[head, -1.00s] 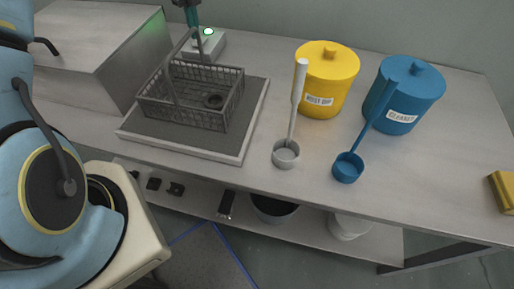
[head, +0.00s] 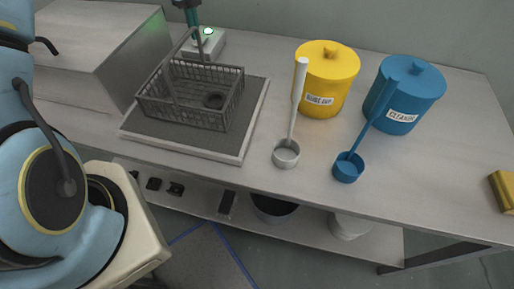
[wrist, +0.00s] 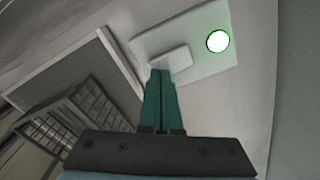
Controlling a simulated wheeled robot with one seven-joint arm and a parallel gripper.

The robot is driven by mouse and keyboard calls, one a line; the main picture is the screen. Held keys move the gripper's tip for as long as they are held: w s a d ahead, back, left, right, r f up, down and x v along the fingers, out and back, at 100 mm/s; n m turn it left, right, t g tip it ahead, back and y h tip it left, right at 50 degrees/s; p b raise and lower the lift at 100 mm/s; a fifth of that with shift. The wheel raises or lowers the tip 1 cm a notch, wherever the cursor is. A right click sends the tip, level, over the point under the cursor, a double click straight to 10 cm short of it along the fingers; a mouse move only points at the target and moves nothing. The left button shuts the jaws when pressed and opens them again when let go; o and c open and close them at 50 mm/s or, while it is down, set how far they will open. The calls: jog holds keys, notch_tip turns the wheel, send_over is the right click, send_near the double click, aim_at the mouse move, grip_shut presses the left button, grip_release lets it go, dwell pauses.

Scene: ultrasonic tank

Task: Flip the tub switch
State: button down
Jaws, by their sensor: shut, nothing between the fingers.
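The tub switch is a pale box (head: 212,46) behind the wire basket, with a lit green lamp (head: 208,31) on top. In the wrist view the switch box (wrist: 205,62) shows the glowing lamp (wrist: 217,41) and a raised pale rocker (wrist: 172,59). My gripper (wrist: 160,75) is shut and empty, its teal fingertips over or against the near edge of the rocker; I cannot tell if they touch. In the head view my gripper (head: 190,18) shows at the top edge, beside the switch box. The grey metal tub (head: 105,50) stands at the left.
A wire basket (head: 190,95) sits on a grey mat tray (head: 245,125) in front of the switch. A yellow canister (head: 325,80), a blue canister (head: 405,90), a white ladle (head: 287,153) and a blue ladle (head: 347,168) stand to the right.

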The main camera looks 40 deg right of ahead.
jog(key=shift+f+b, duration=0.3)
jog(key=shift+f, duration=0.45)
jog(key=shift+r, duration=0.1)
dwell(0.3)
jog(key=shift+r+p, duration=2.9)
jog(key=shift+r, duration=0.55)
